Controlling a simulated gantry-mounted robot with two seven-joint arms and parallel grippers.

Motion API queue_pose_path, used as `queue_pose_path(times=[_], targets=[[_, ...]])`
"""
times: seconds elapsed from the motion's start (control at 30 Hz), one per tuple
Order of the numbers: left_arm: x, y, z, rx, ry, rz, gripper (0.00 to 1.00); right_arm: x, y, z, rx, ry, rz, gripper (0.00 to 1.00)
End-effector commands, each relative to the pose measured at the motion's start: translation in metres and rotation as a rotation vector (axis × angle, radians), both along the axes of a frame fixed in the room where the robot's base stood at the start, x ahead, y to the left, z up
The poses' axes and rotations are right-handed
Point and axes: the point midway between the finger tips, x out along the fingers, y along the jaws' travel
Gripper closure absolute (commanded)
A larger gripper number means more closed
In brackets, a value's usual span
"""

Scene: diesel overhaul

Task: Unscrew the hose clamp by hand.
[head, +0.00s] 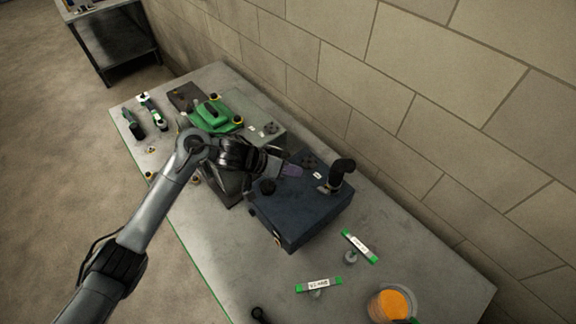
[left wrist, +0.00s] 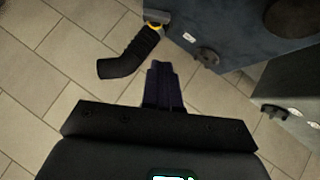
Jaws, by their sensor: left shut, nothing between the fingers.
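A black elbow hose (head: 343,171) rises from the far right side of a dark blue box (head: 300,212). The clamp's screw is too small to make out. My right gripper is not in view.
A green part (head: 211,115) and hand tools (head: 150,108) lie at the far left of the bench (head: 235,280). Labelled green-ended strips (head: 359,246) and a container with orange contents (head: 392,304) are at the near right. A block wall (head: 400,120) runs close behind.

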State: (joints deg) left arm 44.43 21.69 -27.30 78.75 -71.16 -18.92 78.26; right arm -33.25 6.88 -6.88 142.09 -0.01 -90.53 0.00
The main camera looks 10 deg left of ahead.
Motion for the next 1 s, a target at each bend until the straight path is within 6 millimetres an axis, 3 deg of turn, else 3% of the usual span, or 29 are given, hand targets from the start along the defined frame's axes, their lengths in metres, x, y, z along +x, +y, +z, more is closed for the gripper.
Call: queue_pose_path(times=[0.33,0.6,1.0], targets=[[0.022,-0.046,-0.039,0.000,0.000,0.001,1.00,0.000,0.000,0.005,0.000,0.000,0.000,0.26],[0.011,-0.055,-0.067,0.002,0.000,0.001,1.00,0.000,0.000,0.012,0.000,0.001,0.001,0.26],[0.010,-0.057,-0.075,0.001,-0.003,0.001,1.00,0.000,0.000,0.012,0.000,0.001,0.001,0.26]])
